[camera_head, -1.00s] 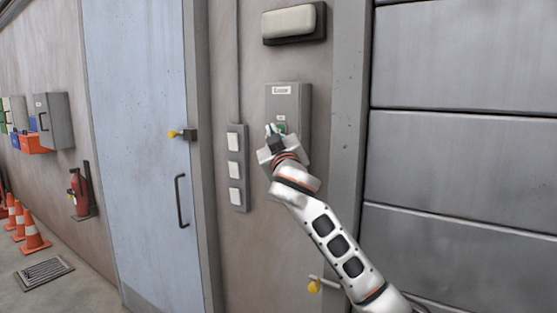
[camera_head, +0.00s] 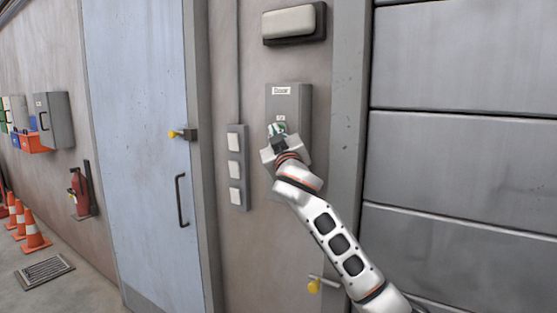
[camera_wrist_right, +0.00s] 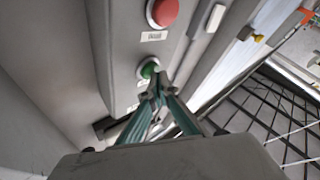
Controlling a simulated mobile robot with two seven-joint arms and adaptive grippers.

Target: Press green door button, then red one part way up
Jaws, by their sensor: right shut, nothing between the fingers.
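The grey door control box (camera_head: 303,100), labelled "Door", is on the wall beside the large panelled door (camera_head: 460,155). In the right wrist view the green button (camera_wrist_right: 148,67) is just beyond the fingertips of my right gripper (camera_wrist_right: 155,90), which is shut and empty. The tips overlap the lower edge of the green button; I cannot tell whether they touch it. The red button (camera_wrist_right: 163,12) is on the same box (camera_wrist_right: 122,50), beyond a small white label. In the head view my right gripper (camera_head: 278,132) covers the buttons. My left gripper is not in view.
A strip of white switches (camera_head: 235,168) is left of the box. A blue-grey door (camera_head: 140,120) with a dark handle is farther left. A lamp (camera_head: 292,22) is above the box.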

